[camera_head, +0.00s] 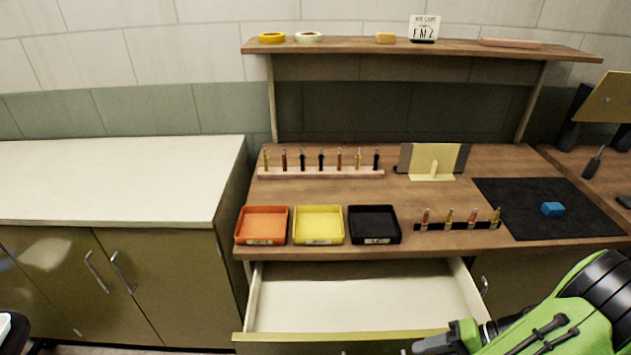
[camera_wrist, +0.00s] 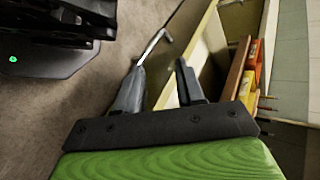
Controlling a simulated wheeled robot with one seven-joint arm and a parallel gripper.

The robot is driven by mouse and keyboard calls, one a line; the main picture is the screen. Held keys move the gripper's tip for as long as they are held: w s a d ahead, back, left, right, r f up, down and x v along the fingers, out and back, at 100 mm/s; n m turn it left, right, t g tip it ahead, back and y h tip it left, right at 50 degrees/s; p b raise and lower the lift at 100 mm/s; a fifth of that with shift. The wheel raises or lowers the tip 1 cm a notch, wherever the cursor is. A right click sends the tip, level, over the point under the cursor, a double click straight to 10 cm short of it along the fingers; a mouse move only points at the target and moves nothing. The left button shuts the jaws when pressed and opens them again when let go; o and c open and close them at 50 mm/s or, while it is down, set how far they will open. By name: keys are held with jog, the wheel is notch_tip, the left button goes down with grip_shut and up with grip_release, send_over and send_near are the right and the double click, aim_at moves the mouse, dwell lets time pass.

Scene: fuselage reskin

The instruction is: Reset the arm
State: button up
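My gripper (camera_head: 437,343) is low at the bottom right in the head view, by the front right corner of the open, empty drawer (camera_head: 362,293). In the wrist view, my gripper (camera_wrist: 161,66) has its two dark fingers apart with nothing held between them. A thin metal handle (camera_wrist: 156,43) shows just beyond the left fingertip; I cannot tell whether they touch. My green arm extends from the right edge in the head view.
The wooden bench (camera_head: 510,165) above the drawer bears an orange tray (camera_head: 263,225), a yellow tray (camera_head: 318,225), a black tray (camera_head: 374,225), tool racks and a black mat (camera_head: 500,195) with a blue block (camera_head: 552,209). A cabinet (camera_head: 120,180) stands at left.

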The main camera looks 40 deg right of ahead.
jog(key=w+a+r+n+g+h+p, duration=0.2)
jog(key=w+a+r+n+g+h, duration=0.3)
jog(key=w+a+r, duration=0.65)
jog(key=s+a+r+n+t+h+p, duration=0.2)
jog(key=a+r+n, duration=0.5)
jog(key=a+r, duration=0.5)
jog(key=shift+s+a+r+t+h, duration=0.15)
jog(key=shift+s+r+t+h, duration=0.3)
jog(key=shift+r+t, duration=0.2)
jog(key=shift+f, duration=0.1)
